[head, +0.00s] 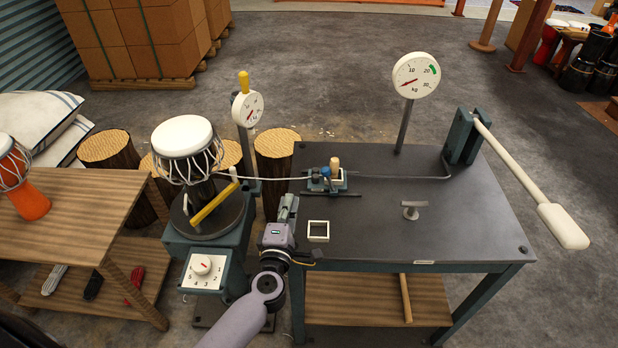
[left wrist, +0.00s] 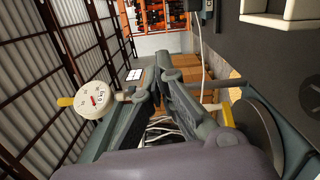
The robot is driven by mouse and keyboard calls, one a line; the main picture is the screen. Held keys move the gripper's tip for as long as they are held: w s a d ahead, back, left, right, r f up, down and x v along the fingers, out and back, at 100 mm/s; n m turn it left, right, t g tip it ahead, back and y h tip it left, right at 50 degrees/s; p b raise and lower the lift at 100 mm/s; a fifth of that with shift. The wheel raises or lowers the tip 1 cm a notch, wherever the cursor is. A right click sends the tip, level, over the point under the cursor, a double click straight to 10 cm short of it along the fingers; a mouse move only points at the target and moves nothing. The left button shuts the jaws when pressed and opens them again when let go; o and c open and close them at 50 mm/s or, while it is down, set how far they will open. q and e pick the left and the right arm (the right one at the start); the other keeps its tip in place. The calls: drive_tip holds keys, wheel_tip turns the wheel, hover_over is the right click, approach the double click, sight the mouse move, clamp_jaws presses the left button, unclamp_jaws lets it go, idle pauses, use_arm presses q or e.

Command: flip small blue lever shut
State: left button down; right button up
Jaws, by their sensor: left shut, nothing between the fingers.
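The small blue lever (head: 325,172) shows as a blue knob on a small teal clamp block (head: 316,186) on the dark bench top. A wooden peg (head: 335,166) stands just right of it. The thin cable from the drum stand runs to this block. My left gripper (head: 291,198) is at the bench's left edge, below and left of the lever, apart from it. Its fingers are together and empty; they also show in the left wrist view (left wrist: 163,68). I cannot make out the blue lever in the left wrist view. My right gripper is not in view.
A white square frame (head: 318,239) and a small grey T-shaped handle (head: 410,211) are on the bench (head: 450,230). A long white-handled lever (head: 530,195) rises at the right. The drum (head: 185,140) on its stand is left of my gripper, with a yellow handle (head: 213,203).

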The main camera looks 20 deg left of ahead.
use_arm(q)
drive_tip(key=w, duration=0.3)
drive_tip(key=w+a, duration=0.1)
drive_tip(key=w, duration=0.3)
drive_tip(key=shift+w+a, duration=0.2)
drive_tip(key=shift+w, duration=0.05)
drive_tip(key=shift+w+d+r, duration=0.1)
drive_tip(key=shift+w+d, duration=0.2)
drive_tip(key=shift+d, duration=0.3)
drive_tip(key=shift+w+d+r, duration=0.1)
drive_tip(key=shift+w+d, duration=0.2)
drive_tip(key=shift+d, duration=0.3)
drive_tip(key=shift+w+d+r, duration=0.1)
drive_tip(key=shift+w+d, duration=0.2)
drive_tip(key=shift+d, duration=0.3)
drive_tip(key=shift+d+r+m+p, duration=0.55)
drive_tip(key=shift+m+p, duration=0.25)
drive_tip(key=shift+p, duration=0.85)
drive_tip(key=r+m+p, duration=0.2)
drive_tip(key=m+p, duration=0.4)
drive_tip(key=p, duration=0.1)
hover_over(330, 180)
drive_tip(key=s+d, duration=0.2)
drive_tip(key=shift+a+f+g, duration=0.25)
drive_tip(key=shift+g, duration=0.15)
